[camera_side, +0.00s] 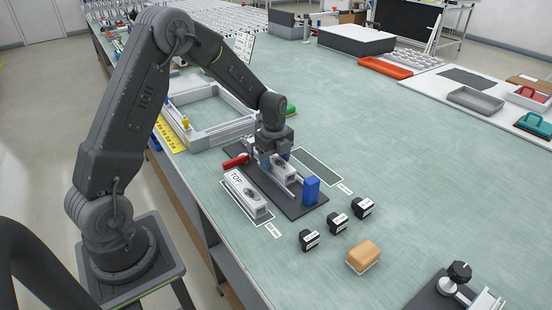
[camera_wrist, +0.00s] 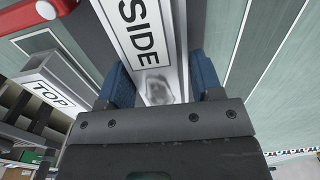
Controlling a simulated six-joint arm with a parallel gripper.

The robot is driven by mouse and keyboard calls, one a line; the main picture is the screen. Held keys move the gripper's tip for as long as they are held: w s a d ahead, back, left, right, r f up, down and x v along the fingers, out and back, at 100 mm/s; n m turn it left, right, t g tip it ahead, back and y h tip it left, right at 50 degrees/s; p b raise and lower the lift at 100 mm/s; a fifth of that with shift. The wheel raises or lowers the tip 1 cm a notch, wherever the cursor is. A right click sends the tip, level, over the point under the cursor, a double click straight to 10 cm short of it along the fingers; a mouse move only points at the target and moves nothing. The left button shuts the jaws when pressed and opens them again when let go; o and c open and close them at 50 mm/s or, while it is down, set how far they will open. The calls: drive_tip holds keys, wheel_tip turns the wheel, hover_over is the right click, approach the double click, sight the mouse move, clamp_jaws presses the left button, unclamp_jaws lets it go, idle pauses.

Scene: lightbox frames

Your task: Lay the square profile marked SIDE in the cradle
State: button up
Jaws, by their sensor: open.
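The silver square profile marked SIDE (camera_wrist: 137,12) runs between the blue fingers of my gripper (camera_wrist: 160,82) in the wrist view, its label facing up. In the side view my gripper (camera_side: 272,160) is low over the cradle's dark base plate (camera_side: 262,182). The SIDE profile (camera_side: 287,176) lies lengthwise along that plate, pointing toward the blue block (camera_side: 311,190). My gripper is open, with a finger on each side of the profile. The cradle's seat under the profile is mostly hidden, so full seating cannot be told.
A profile marked TOP (camera_side: 247,192) lies left of the plate. A red handle (camera_side: 236,161) sits close beside my gripper. Black labelled blocks (camera_side: 337,222) and a tan block (camera_side: 364,256) stand in front.

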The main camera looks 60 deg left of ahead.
sight(274, 158)
drive_tip(key=s+d+r+n+t, duration=0.1)
drive_tip(key=s+d+r+n, duration=0.15)
drive_tip(key=r, duration=0.65)
drive_tip(key=s+d+r+n, duration=0.2)
drive_tip(key=s+r, duration=0.1)
drive_tip(key=r, duration=0.6)
drive_tip(key=s+d+r+n+t, duration=0.2)
drive_tip(key=s+d+n, duration=0.3)
drive_tip(key=s, duration=0.4)
drive_tip(key=s+d+r+n+t, duration=0.1)
drive_tip(key=s+d+n+t, duration=0.1)
drive_tip(key=s+d+n, duration=0.3)
drive_tip(key=s+n, duration=0.3)
drive_tip(key=shift+s+r, duration=0.35)
drive_tip(key=shift+s, duration=0.05)
drive_tip(key=shift+n, duration=0.25)
drive_tip(key=shift+c, duration=0.5)
